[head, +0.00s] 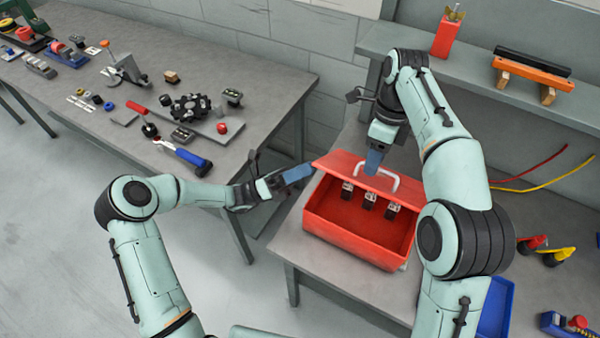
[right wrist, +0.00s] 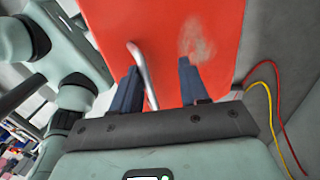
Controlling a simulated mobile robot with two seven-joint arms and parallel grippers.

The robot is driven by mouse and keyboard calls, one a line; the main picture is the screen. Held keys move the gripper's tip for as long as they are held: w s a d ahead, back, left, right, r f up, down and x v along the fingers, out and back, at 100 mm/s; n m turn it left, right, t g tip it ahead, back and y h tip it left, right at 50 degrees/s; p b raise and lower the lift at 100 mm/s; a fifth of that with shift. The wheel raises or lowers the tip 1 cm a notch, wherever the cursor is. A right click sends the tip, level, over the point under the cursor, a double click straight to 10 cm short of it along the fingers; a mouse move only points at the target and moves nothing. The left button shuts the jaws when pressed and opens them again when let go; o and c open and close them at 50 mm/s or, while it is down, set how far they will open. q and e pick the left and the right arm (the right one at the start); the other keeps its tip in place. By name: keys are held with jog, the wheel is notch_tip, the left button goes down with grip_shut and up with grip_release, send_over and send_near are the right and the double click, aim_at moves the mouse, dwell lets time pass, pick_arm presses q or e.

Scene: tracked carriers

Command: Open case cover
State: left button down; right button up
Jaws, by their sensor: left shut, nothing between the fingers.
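The red case (head: 345,238) stands on the grey table. Its cover (head: 340,168) is raised at the near side, leaving a gap into the case, and several metal latches (head: 368,201) hang at the cover's front edge. The pale handle (head: 392,181) is on the cover's top. My left gripper (head: 300,173) is shut and empty, at the cover's left edge; I cannot tell whether it touches. My right gripper (head: 375,160) is above the cover by the handle. In the right wrist view its fingers (right wrist: 157,88) are apart, with the handle (right wrist: 142,72) between them, nearer the left finger.
A workbench (head: 270,100) with tools and parts stands at the left. A shelf (head: 470,75) behind the case holds a red block and an orange bar. Red and yellow cables (head: 530,178) and a blue bin (head: 497,308) are at the right. Floor is clear at lower left.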

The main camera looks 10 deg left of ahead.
jog(key=shift+w+d, duration=0.1)
jog(key=shift+w, duration=0.1)
jog(key=shift+s+r, duration=0.15)
jog(key=shift+r, duration=0.05)
